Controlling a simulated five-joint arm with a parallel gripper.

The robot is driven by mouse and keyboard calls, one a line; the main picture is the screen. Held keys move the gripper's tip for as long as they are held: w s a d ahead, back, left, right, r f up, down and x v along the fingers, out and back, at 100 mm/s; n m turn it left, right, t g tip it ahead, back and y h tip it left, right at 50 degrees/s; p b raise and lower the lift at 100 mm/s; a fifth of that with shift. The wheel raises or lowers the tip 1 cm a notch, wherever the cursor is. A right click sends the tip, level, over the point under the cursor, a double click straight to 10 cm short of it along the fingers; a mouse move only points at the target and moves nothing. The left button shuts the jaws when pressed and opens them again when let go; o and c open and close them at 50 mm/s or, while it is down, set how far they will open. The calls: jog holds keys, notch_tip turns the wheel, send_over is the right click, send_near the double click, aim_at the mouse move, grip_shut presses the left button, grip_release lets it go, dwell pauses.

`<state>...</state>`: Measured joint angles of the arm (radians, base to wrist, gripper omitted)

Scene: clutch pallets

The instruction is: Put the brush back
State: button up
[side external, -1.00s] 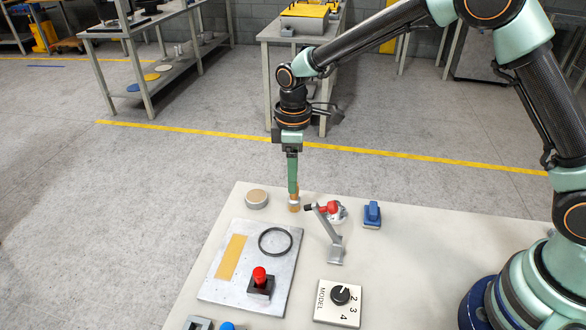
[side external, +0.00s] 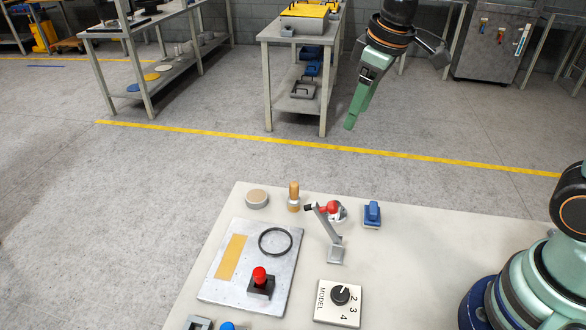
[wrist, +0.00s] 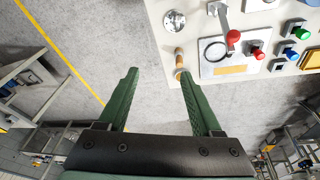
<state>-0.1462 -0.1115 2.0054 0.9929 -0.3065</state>
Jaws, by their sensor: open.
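The brush (side external: 293,197), with a tan wooden handle, stands upright near the far edge of the pale table (side external: 430,240). It is between the round tan disc and the red-knobbed lever. In the wrist view the brush (wrist: 179,57) shows beyond my fingertips, near the table's edge. My gripper (side external: 351,122) is raised high, well apart from the brush, above and to its right in the side view.
The tan disc (side external: 256,198) sits left of the brush. A grey lever with a red knob (side external: 332,208) and a blue switch (side external: 372,213) stand to its right. A metal plate (side external: 222,288) bears a black ring and a red-topped button. A model dial (side external: 338,304) lies in front.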

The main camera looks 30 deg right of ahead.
jog(key=s+d+m+t, duration=0.2)
jog(key=s+d+m, duration=0.3)
jog(key=s, duration=0.4)
jog(key=shift+s+d+r+t, duration=0.2)
jog(key=shift+d+r+t, duration=0.1)
jog(key=shift+r, duration=0.05)
